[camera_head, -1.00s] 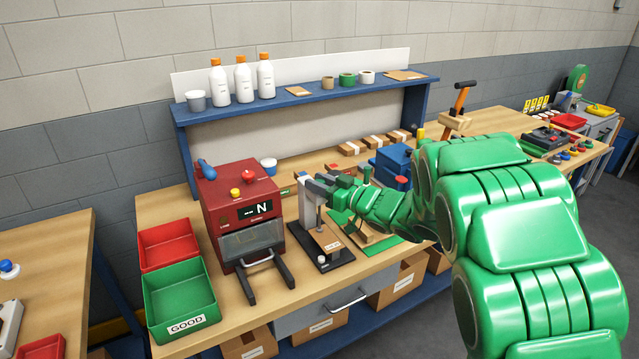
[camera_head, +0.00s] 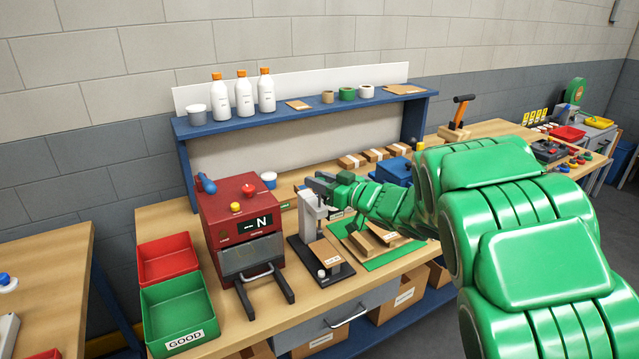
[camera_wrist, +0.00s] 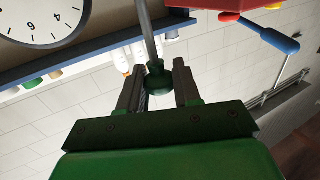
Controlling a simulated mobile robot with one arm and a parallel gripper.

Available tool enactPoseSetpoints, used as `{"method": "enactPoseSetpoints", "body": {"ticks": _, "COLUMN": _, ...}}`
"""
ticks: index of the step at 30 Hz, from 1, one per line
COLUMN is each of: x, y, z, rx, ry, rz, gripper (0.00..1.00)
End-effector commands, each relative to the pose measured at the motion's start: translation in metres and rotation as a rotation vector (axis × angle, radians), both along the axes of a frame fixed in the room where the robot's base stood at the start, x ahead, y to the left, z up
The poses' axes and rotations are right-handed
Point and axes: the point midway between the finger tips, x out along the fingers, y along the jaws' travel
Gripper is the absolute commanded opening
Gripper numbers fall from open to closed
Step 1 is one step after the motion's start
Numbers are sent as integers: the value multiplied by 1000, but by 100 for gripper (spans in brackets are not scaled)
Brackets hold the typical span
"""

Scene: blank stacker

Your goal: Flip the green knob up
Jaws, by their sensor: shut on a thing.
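The green knob (camera_wrist: 157,78) is in the wrist view, on the end of a grey rod (camera_wrist: 148,35). It sits between the two dark fingers of my gripper (camera_wrist: 158,88), which is shut on it. In the head view, my gripper (camera_head: 318,184) is at the top of a small press with a pale upright column (camera_head: 313,214) and a black base (camera_head: 340,272). The knob is hidden there behind my gripper and green arm. A tan plate (camera_head: 325,252) is on the press.
A red machine (camera_head: 222,214) marked N stands left of the press. A green GOOD bin (camera_head: 190,342) and a red bin (camera_head: 165,275) are farther left. A green mat (camera_head: 372,262) with boards lies to the right. A blue shelf (camera_head: 300,114) with bottles runs behind.

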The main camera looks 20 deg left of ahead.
Motion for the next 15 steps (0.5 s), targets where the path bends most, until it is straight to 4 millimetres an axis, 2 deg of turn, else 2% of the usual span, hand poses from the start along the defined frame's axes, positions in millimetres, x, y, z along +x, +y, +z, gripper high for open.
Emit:
{"method": "enactPoseSetpoints", "body": {"ticks": 1, "x": 1, "y": 0, "z": 6, "rx": 10, "ry": -8, "rz": -1, "gripper": 36}}
{"method": "enactPoseSetpoints", "body": {"ticks": 5, "x": 1, "y": 0, "z": 6, "rx": 9, "ry": -8, "rz": -1, "gripper": 55}}
{"method": "enactPoseSetpoints", "body": {"ticks": 15, "x": 0, "y": -2, "z": 4, "rx": 5, "ry": -5, "rz": -1, "gripper": 55}}
